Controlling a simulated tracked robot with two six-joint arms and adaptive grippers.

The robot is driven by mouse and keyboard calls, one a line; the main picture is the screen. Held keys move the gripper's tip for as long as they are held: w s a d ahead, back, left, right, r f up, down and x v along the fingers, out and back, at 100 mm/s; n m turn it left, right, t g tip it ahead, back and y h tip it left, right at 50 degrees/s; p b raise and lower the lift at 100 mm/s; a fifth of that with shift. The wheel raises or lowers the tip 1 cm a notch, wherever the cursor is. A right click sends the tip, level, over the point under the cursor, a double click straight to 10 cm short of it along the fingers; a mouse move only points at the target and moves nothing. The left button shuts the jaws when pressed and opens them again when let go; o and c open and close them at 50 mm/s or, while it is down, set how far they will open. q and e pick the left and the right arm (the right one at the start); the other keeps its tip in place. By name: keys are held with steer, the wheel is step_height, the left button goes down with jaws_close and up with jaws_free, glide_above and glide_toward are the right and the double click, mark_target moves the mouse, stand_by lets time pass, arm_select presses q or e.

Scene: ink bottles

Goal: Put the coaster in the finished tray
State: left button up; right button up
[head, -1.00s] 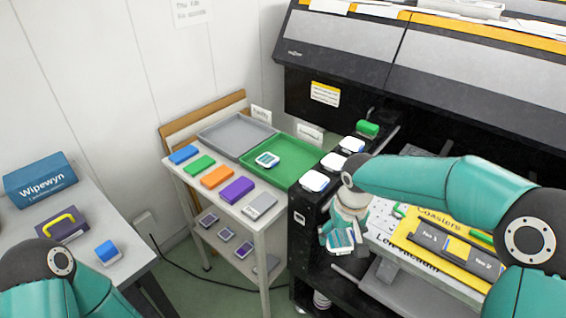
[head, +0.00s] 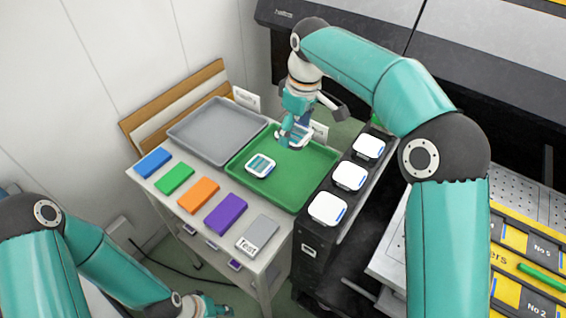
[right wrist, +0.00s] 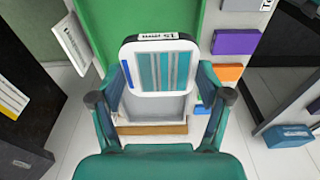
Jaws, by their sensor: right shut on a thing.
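My right gripper (head: 296,132) is shut on a white coaster (head: 299,141) with teal stripes. It holds the coaster over the back part of the green tray (head: 290,195); the height above the tray is hard to tell. In the right wrist view the coaster (right wrist: 163,70) sits between the two fingers (right wrist: 162,100), with the green tray (right wrist: 105,30) behind it. Another striped coaster (head: 260,165) lies in the green tray, apart from the held one. My left gripper (head: 200,305) is at the bottom edge, too small and cut off to read.
A grey tray (head: 216,130), empty, lies left of the green one. Small cards stand behind both trays. Coloured blocks (head: 198,194) and a grey "Test" block (head: 258,235) line the table front. White-topped bottles (head: 349,176) stand on the black ledge to the right.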

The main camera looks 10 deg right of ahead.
mark_target(290, 185)
steer(key=f, duration=1.9)
steer(key=shift+a+p, duration=0.2)
steer(key=shift+p, duration=0.2)
steer(key=o, duration=1.2)
steer(key=shift+f, duration=0.1)
steer(key=r, duration=0.8)
steer(key=s+d+r+b, duration=0.1)
steer(key=r, duration=0.3)
steer(key=shift+r, duration=0.1)
